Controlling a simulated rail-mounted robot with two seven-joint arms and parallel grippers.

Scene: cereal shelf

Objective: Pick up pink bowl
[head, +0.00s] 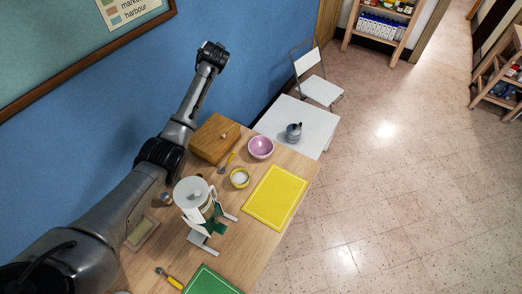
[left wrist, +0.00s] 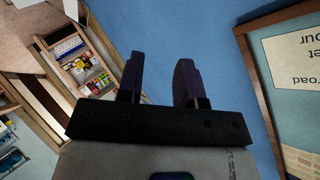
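The pink bowl (head: 261,147) sits upright on the wooden table near its far edge, to the right of a wooden box. It looks empty and nothing covers it. My left gripper (head: 213,52) is raised near the blue wall, beyond the wooden box and well apart from the bowl. In the left wrist view the two dark fingers of my left gripper (left wrist: 160,80) stand apart with only blue wall between them. The bowl does not show in that view. My right gripper is not in view.
The wooden box (head: 214,138) stands left of the bowl. Beyond the table, a white side table (head: 310,115) holds a grey jug (head: 294,132).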

